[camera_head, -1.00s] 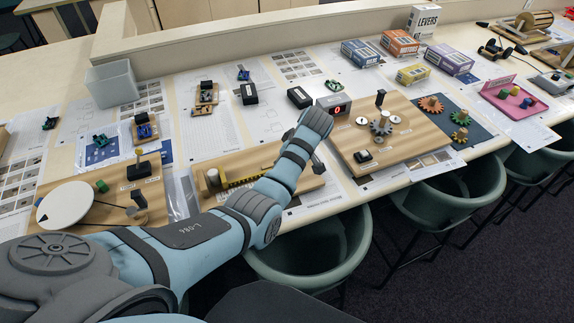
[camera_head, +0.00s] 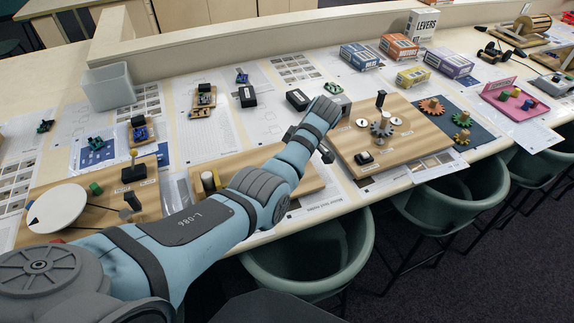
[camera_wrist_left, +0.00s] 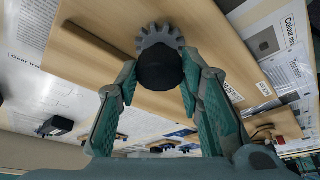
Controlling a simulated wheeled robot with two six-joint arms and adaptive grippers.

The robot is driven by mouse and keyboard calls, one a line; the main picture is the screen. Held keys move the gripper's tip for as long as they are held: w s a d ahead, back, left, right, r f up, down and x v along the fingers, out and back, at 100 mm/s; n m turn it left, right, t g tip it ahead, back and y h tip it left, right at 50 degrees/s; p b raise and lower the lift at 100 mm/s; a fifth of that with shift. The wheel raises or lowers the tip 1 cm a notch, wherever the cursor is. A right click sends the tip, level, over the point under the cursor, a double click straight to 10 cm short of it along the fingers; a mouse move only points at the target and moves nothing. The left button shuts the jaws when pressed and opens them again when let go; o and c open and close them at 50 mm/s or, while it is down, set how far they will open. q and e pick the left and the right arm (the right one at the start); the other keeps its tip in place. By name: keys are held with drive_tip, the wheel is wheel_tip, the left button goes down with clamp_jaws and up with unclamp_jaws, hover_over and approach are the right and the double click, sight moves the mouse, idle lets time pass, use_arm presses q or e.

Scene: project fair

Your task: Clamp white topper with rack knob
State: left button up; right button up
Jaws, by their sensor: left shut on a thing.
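In the wrist view my left gripper (camera_wrist_left: 160,76) is shut on a round black knob (camera_wrist_left: 160,70). A grey toothed gear (camera_wrist_left: 160,37) shows just behind the knob, against a wooden board. In the head view the white-topped round post, the white topper (camera_head: 207,181), stands upright at the left end of the rack board (camera_head: 312,181). A bit of the yellow rack (camera_head: 217,180) shows right beside it; whether they touch is unclear. My left arm covers most of the rack, the knob and the left gripper there. My right gripper is not in view.
A board with a white disc (camera_head: 57,208) stands left of the rack board. Black boxes (camera_head: 297,99) lie behind. Green stools (camera_head: 310,255) line the table's front edge.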

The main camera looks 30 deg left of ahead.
use_arm(q)
drive_tip(key=o, duration=1.2)
drive_tip(key=shift+c, duration=0.2)
drive_tip(key=v, duration=0.7)
drive_tip(key=shift+r, duration=0.25)
drive_tip(key=shift+w, duration=0.1)
